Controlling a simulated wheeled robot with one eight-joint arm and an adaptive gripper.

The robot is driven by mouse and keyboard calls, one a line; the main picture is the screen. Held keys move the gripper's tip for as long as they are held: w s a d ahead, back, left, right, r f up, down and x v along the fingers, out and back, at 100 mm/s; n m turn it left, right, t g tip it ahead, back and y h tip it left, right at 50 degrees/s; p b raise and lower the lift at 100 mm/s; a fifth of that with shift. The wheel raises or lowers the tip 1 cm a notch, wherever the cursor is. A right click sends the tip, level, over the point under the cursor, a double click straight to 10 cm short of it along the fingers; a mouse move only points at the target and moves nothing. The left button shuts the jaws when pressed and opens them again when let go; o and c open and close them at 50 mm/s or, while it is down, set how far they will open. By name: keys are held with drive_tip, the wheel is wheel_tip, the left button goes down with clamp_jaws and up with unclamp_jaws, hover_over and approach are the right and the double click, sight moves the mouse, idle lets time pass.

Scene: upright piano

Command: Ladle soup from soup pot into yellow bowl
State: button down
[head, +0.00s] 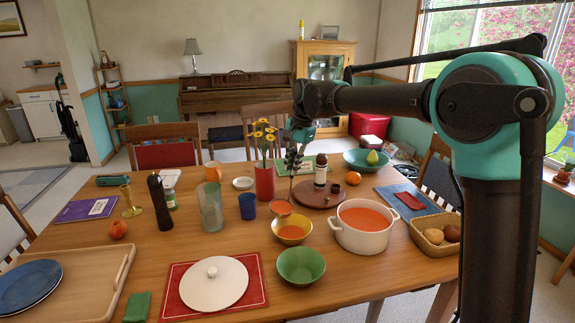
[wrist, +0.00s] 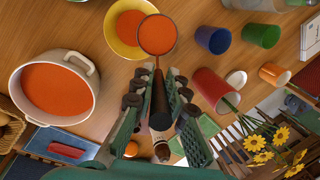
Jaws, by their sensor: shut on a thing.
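The soup pot (head: 345,238) is white with two handles and holds orange soup; it also shows at the left of the wrist view (wrist: 22,108). The yellow bowl (head: 291,242) stands left of the pot with orange soup in it; it also shows in the wrist view (wrist: 109,30). My gripper (head: 293,162) is shut on the dark handle of the ladle (wrist: 157,35). The ladle head, with orange soup in it, appears over the bowl's far rim in the head view (head: 281,207). It looks level; its exact height above the rim is unclear.
A green bowl (head: 301,267) and a white lid (head: 213,285) on a red mat stand in front. A red vase (head: 265,183) with yellow flowers, a blue cup (head: 247,207) and a glass pitcher (head: 211,208) are close on the left.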

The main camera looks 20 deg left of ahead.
drive_tip(key=s+d+f+t+y, duration=0.1)
drive_tip(key=d+f+y, duration=0.4)
drive_tip(key=d, duration=0.3)
drive_tip(key=s+d+f+t+y, duration=0.2)
drive_tip(key=d+f+y, duration=0.3)
drive_tip(key=d+y, duration=0.3)
drive_tip(key=shift+s+d+y, duration=0.2)
drive_tip(key=shift+s+y, duration=0.1)
idle(1.6)
drive_tip(key=shift+f, duration=0.1)
idle(1.4)
